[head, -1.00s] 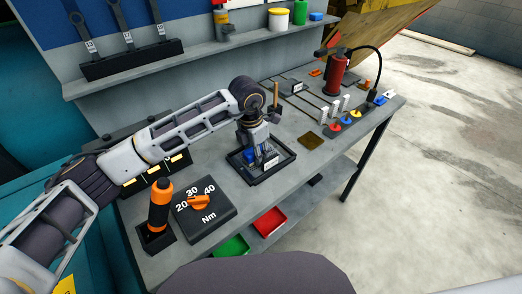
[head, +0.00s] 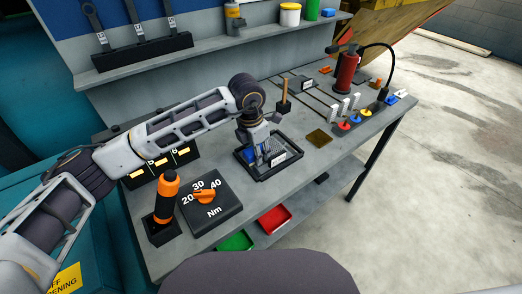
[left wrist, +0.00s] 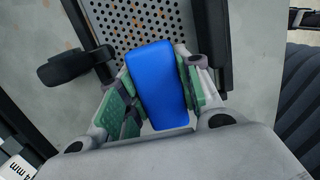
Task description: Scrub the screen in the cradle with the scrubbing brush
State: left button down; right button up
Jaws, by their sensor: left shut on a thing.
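My left gripper (head: 262,157) is shut on a blue block, the scrubbing brush (left wrist: 158,82), held between its green finger pads. The brush's underside is hidden. The screen (left wrist: 150,22) is a grey perforated plate with brown spots, lying in the cradle. The cradle (left wrist: 213,45) is a dark frame with side rails in the left wrist view; in the head view it is a black tray-like frame (head: 266,178) on the bench. The gripper is over the cradle and hides part of it. I cannot tell whether the brush touches the screen. My right gripper is not in view.
On the bench (head: 300,178), a torque dial box (head: 225,213) and an orange-handled tool (head: 166,195) stand nearer me. A wooden-handled item (head: 284,95) stands behind the cradle. A brownish square (head: 319,138) lies to its right. Red bin (head: 272,219) and green bin (head: 236,241) sit below.

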pick_arm(q)
jog(key=shift+s+a+f, duration=0.2)
jog(key=shift+a+f, duration=0.15)
jog(key=shift+s+a+r, duration=0.1)
jog(key=shift+s+a, duration=0.05)
jog(key=shift+a, duration=0.1)
jog(key=shift+w+a+r+b, duration=0.2)
jog(key=shift+w+a+b, duration=0.2)
jog(key=shift+w, duration=0.3)
jog(key=shift+w+d+r, duration=0.1)
jog(key=shift+d, duration=0.05)
